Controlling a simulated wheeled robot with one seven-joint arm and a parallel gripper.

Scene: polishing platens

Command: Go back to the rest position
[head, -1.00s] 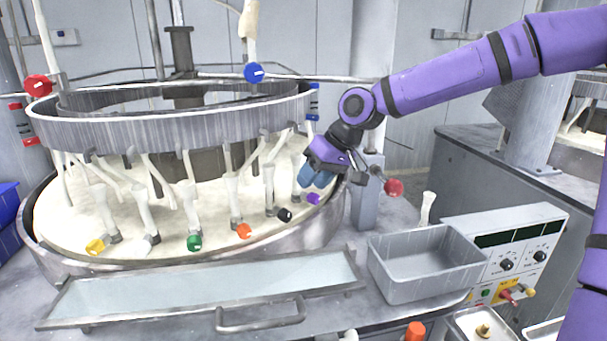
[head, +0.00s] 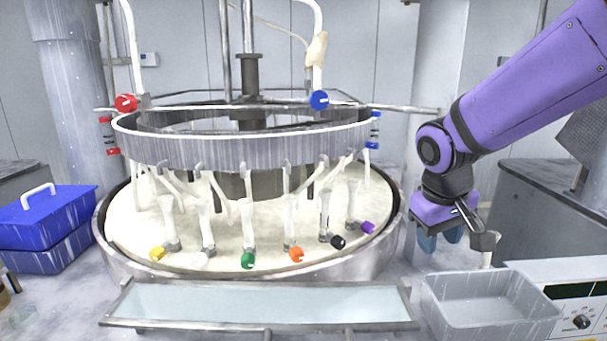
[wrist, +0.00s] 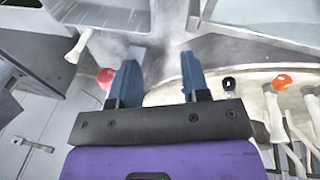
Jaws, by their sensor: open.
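My gripper (head: 440,238) hangs at the end of the purple arm, to the right of the round polishing machine (head: 120,262) and above and behind the grey bin (head: 490,328). Its blue fingers are apart in the wrist view (wrist: 158,72), with nothing between them. The machine has a white platen (head: 225,235) under a ring-shaped trough (head: 240,148). Valves with coloured knobs stand around the platen's front edge, among them purple (head: 368,228), black (head: 338,242), orange (head: 296,254) and green (head: 248,260).
A long shallow tray (head: 260,304) lies in front of the machine. A control panel (head: 582,321) is at the lower right. Blue boxes (head: 50,225) stand at the left. A red ball-shaped knob (wrist: 105,77) shows beside the left finger in the wrist view.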

